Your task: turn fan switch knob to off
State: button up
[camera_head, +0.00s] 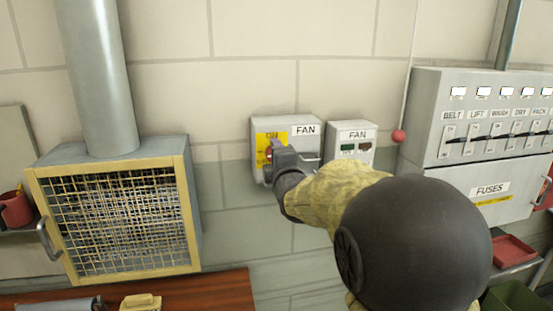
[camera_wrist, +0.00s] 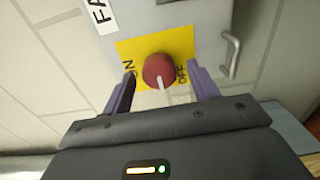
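The fan switch box (camera_head: 302,143) is a pale grey box on the wall with a FAN label and a yellow plate (camera_wrist: 126,52). On the plate is a round red knob (camera_wrist: 158,70) with a white pointer. In the wrist view the pointer aims toward the bottom of the picture, with ON at left and OFF at right. My gripper (camera_wrist: 162,76) is open, one finger on each side of the knob, with visible gaps. In the head view my gripper (camera_head: 277,155) is in front of the box and hides most of the knob.
A second FAN box (camera_head: 350,130) with small dark windows is just right. A metal handle (camera_wrist: 231,55) sticks out of the switch box side. A caged vent (camera_head: 115,220) stands at left. A switch panel with levers (camera_head: 490,110) and a hanging red ball (camera_head: 398,136) are at right.

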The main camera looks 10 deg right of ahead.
jog(key=shift+s, duration=0.1)
jog(key=s, duration=1.7)
jog(key=shift+p, duration=0.4)
jog(key=shift+s, duration=0.1)
jog(key=s+f+m+g, duration=0.3)
jog(key=f+m+g, duration=0.2)
jog(key=f, duration=0.4)
jog(key=s+f+m+g, duration=0.4)
jog(key=f+m, duration=0.3)
jog(key=f, duration=0.2)
jog(key=s+f+m+g, duration=0.4)
jog(key=f+m+g, duration=0.2)
jog(key=f, duration=0.4)
jog(key=shift+s, duration=0.15)
